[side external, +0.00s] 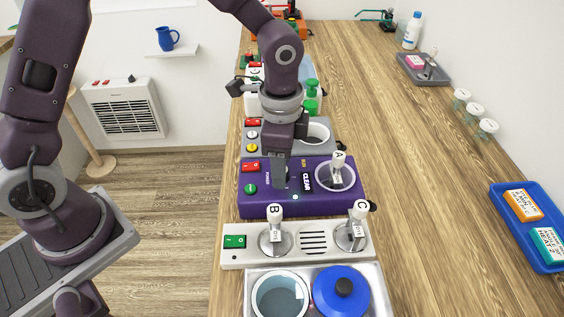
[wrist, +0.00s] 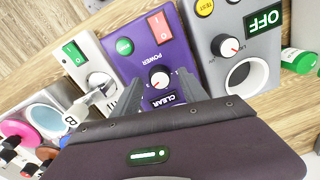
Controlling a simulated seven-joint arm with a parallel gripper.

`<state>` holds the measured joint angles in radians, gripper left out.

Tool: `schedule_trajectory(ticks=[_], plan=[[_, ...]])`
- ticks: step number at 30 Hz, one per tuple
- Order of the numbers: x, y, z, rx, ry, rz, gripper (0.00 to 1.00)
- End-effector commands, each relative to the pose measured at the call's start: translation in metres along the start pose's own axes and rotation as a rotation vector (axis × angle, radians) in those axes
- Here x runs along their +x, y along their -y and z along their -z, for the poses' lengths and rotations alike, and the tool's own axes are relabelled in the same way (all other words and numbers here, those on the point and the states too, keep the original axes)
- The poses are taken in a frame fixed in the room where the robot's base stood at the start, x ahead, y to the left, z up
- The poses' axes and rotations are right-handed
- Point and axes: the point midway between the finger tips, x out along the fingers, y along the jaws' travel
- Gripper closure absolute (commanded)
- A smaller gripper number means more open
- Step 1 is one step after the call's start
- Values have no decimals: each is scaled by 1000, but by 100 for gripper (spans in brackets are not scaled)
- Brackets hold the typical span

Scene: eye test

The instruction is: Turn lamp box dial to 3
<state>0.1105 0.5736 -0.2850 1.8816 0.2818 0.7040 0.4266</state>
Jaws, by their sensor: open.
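A purple box (side external: 262,205) stands under my gripper (side external: 279,184). It has a green button (wrist: 124,46), a red switch (wrist: 160,28), a label POWER, a display reading CLEAR (wrist: 162,100) and a small white dial (wrist: 159,79) with a red mark. In the wrist view my gripper (wrist: 159,78) is open, with one finger on each side of this dial; contact cannot be told. The dial's numbers are too small to read. A grey box (wrist: 213,68) beside it has another white dial (wrist: 228,46) and a display reading OFF (wrist: 263,18). No label shows which is the lamp box.
A lever A (side external: 338,165) stands in a ring on the purple box. A pale panel (side external: 232,257) with levers B (side external: 275,232) and C (side external: 358,228) is in front. A pot and blue lid (side external: 340,292) are nearest. The table's right middle is clear; a blue tray (side external: 520,238) lies beyond.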

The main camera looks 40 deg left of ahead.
Motion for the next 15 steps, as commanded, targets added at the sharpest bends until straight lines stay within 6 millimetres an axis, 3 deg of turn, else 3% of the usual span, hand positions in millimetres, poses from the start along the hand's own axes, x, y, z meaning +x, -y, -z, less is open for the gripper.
schedule_trajectory(ticks=[9, 15], plan=[[-59, 1, 1, -1, -5, 4, 49], [-70, 0, 0, 0, -2, 1, 49]])
